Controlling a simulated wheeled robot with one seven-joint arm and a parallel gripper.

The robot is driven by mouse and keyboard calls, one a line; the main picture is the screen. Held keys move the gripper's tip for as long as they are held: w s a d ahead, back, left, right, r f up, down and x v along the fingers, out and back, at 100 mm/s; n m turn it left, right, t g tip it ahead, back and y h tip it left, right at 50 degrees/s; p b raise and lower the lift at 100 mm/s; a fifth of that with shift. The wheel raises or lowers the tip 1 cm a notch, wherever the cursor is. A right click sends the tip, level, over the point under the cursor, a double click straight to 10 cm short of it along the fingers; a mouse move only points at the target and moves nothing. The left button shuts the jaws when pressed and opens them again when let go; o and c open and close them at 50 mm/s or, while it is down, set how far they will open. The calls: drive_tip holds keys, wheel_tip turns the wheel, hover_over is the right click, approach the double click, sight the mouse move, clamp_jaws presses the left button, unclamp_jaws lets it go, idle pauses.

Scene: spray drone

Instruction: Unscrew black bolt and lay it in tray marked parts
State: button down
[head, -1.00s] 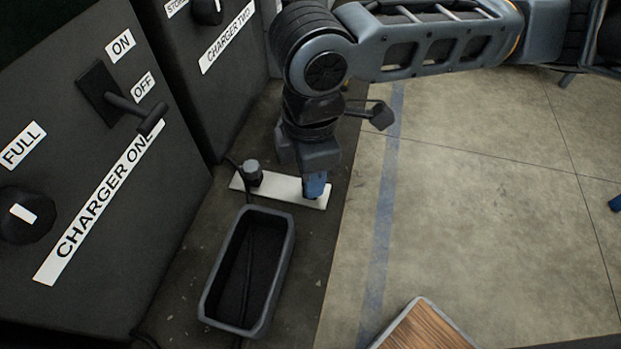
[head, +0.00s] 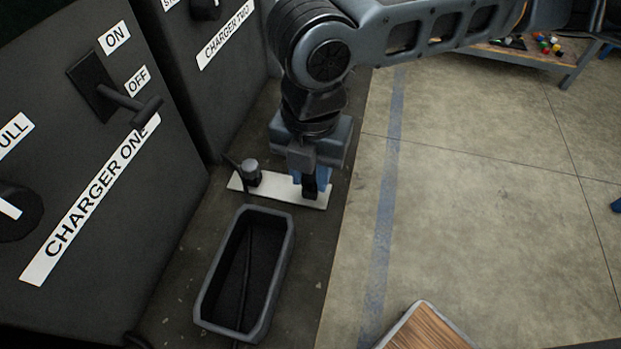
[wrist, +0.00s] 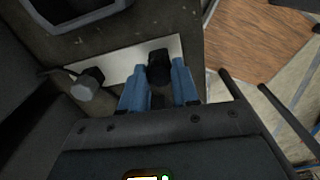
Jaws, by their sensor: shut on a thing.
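My gripper (head: 311,187) points down at the right end of a pale plate (head: 274,189) on the dark floor strip. Its blue fingers (wrist: 158,88) are closed around a black bolt (wrist: 159,66), which stands at the plate's end in the wrist view. The bolt's lower end is hard to see, so I cannot tell whether it is still threaded in. A dark grey open tray (head: 284,252) lies just in front of the plate; its rim also shows in the wrist view (wrist: 112,10). No parts label is visible on it.
A grey round knob (head: 251,170) stands on the plate's left end. The Charger One cabinet (head: 60,120), with a protruding lever (head: 135,100), stands at left. Charger Two (head: 215,90) is behind. A wooden surface (head: 432,332) is at front right. The floor at right is open.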

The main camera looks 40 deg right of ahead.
drive_tip(key=n, duration=0.3)
drive_tip(key=shift+n, duration=0.3)
drive_tip(key=shift+n, duration=0.6)
drive_tip(key=n, duration=0.9)
drive_tip(key=shift+r+n, duration=0.1)
drive_tip(key=shift+n, duration=0.3)
drive_tip(key=n, duration=0.3)
drive_tip(key=shift+n+p, duration=0.4)
drive_tip(key=c, duration=0.8)
unclamp_jaws()
drive_tip(key=shift+o, duration=0.2)
drive_tip(key=shift+r, duration=0.1)
